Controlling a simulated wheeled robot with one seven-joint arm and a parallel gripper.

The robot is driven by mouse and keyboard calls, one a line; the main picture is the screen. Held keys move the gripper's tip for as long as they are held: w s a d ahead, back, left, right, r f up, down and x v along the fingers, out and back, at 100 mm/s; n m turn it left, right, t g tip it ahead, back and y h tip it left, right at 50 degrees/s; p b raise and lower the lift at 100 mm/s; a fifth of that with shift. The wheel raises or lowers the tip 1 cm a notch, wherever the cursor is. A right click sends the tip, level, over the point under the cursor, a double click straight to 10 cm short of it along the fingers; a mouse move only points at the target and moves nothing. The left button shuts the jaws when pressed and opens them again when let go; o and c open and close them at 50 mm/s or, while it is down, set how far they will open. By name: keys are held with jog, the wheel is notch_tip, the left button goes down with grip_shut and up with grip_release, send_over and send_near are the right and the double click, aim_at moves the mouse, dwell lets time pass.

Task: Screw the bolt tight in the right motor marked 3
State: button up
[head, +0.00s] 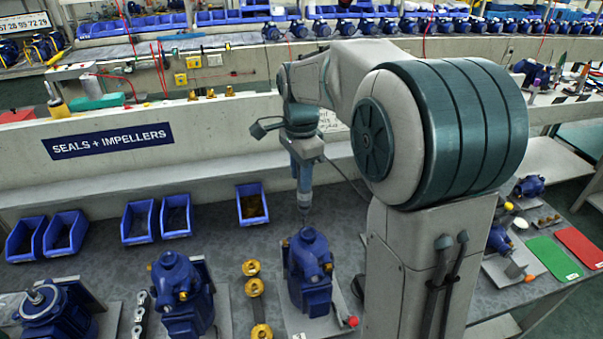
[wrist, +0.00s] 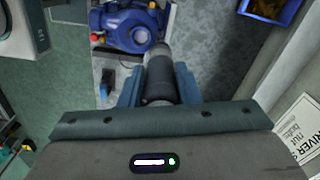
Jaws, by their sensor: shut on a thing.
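My gripper (head: 304,178) points down over the rightmost blue motor (head: 308,268) of the front row. In the wrist view my gripper (wrist: 160,88) has its two teal fingers closed on a dark cylindrical driver (wrist: 160,76). The driver's thin shaft (head: 304,204) points down at the top of this motor, and its tip is close above or touching it; I cannot tell which. The motor also shows in the wrist view (wrist: 132,28), on a light plate. I cannot read a 3 on it. The bolt cannot be made out; the driver may hide it.
Two more blue motors (head: 180,292) (head: 52,308) stand to the left. Brass parts (head: 254,287) lie between motors. Blue bins (head: 252,204) line the bench's back. A green mat (head: 550,256) and a red mat (head: 580,246) lie right. A DRIVER sign (wrist: 300,128) shows beside my gripper.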

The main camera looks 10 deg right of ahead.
jog(key=shift+r+p, duration=1.25)
jog(key=shift+r, duration=0.55)
